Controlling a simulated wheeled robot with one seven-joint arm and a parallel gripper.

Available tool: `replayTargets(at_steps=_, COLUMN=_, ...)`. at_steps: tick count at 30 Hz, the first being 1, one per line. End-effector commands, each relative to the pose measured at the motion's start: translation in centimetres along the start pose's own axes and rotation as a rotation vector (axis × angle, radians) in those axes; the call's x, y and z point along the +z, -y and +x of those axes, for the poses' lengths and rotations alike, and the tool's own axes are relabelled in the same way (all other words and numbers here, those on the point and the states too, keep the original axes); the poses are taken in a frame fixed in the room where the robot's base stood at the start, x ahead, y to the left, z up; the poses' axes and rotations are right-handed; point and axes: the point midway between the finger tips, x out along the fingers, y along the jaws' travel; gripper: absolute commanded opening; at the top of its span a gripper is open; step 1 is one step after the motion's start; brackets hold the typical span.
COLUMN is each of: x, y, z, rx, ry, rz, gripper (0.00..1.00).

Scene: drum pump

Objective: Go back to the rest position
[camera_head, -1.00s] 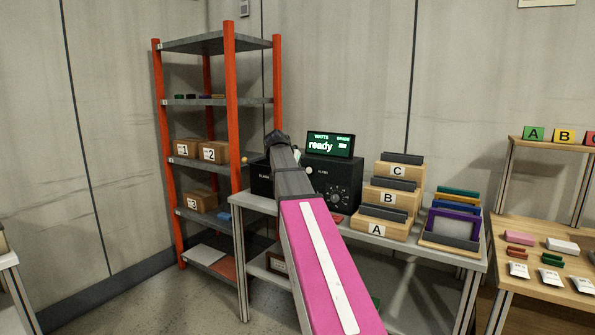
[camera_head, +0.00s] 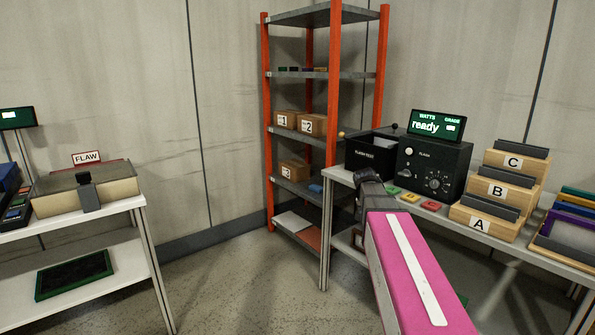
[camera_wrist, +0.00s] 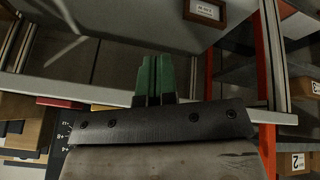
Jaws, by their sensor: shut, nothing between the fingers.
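My gripper (camera_wrist: 154,80) shows in the wrist view as two green fingers side by side, shut with nothing between them. In the head view my pink and dark arm reaches up from the lower right, its end in front of the left part of the grey table (camera_head: 345,178). The fingertips are not clear there.
The black flash tester (camera_head: 434,165) reads "ready", beside wooden trays A, B, C (camera_head: 495,190). An orange-post shelf (camera_head: 334,90) holds boxes. At left, a table (camera_head: 125,203) carries a box marked FLAW (camera_head: 85,190). The floor between (camera_head: 225,280) is clear.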

Motion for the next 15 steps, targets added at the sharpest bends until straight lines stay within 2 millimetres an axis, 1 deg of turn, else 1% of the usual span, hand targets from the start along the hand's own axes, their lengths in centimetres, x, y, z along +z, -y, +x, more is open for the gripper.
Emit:
replayTargets(at_steps=1, x=2.8, y=0.4, z=1.2, rx=-0.016, ry=0.032, rz=-0.037, gripper=0.0)
replayTargets(at_steps=5, x=8.4, y=1.6, z=3.7, rx=-0.064, ry=0.103, rz=-0.129, gripper=0.0)
replayTargets(at_steps=6, x=10.1, y=1.9, z=4.5, rx=-0.08, ry=0.126, rz=-0.157, gripper=0.0)
replayTargets(at_steps=8, x=12.7, y=2.2, z=5.4, rx=-0.104, ry=0.158, rz=-0.196, gripper=0.0)
replayTargets(at_steps=9, x=14.4, y=2.4, z=6.0, rx=-0.119, ry=0.179, rz=-0.223, gripper=0.0)
replayTargets(at_steps=11, x=17.0, y=2.7, z=6.7, rx=-0.144, ry=0.21, rz=-0.262, gripper=0.0)
replayTargets(at_steps=12, x=18.7, y=2.9, z=7.2, rx=-0.161, ry=0.231, rz=-0.287, gripper=0.0)
replayTargets(at_steps=15, x=22.6, y=3.2, z=8.1, rx=-0.201, ry=0.276, rz=-0.345, gripper=0.0)
